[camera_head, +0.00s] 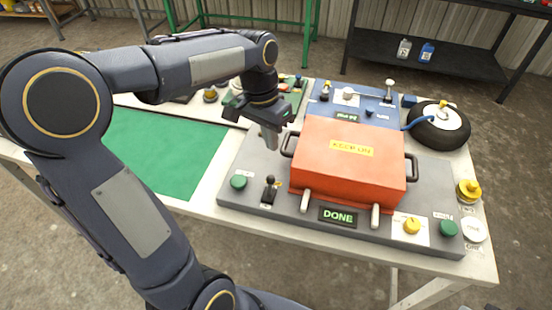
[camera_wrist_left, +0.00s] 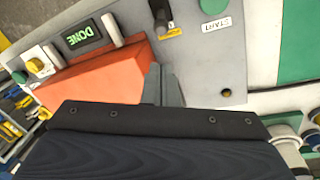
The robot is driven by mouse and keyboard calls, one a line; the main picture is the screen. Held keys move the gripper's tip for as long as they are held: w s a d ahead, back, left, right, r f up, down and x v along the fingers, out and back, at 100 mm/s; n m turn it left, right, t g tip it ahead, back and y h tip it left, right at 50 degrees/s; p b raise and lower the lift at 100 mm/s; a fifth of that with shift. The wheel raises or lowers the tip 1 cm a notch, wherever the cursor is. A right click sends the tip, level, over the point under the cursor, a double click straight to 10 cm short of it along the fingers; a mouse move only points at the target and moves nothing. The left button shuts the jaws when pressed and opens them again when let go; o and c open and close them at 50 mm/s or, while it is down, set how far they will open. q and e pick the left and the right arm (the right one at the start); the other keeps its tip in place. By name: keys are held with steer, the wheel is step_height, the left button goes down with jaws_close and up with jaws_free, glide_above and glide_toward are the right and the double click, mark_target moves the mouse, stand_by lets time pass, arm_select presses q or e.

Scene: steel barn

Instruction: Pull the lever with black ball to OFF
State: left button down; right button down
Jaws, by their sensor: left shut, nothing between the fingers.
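The lever with the black ball (camera_head: 270,188) stands on the front left of a grey base plate (camera_head: 245,165), between a green button (camera_head: 238,182) and an orange box. It looks nearly upright; I cannot read its label. In the wrist view the lever (camera_wrist_left: 160,14) shows at the top edge, partly cut off, beside a yellow label. My left gripper (camera_head: 270,139) is shut and empty, pointing down behind the lever and beside the box's left handle. In the wrist view its fingers (camera_wrist_left: 162,87) are apart from the lever.
The orange box (camera_head: 350,175) marked KEEP ON stands right of the gripper. A lit DONE sign (camera_head: 338,216) is in front of it. A yellow knob (camera_head: 411,226) is at the front right. A green mat (camera_head: 165,150) lies clear at left.

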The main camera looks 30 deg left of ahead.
mark_target(270, 187)
arm_select(q)
steer(key=f, duration=0.3)
steer(key=d+f, duration=0.1)
steer(key=f, duration=0.5)
steer(key=shift+d+f, duration=0.2)
steer(key=shift+f, duration=0.1)
steer(key=shift+s+b, duration=0.1)
steer(key=shift+b, duration=0.2)
steer(key=shift+s+d+r+t+b, duration=0.1)
steer(key=shift+s+t+b, duration=0.05)
steer(key=shift+t+b, duration=0.2)
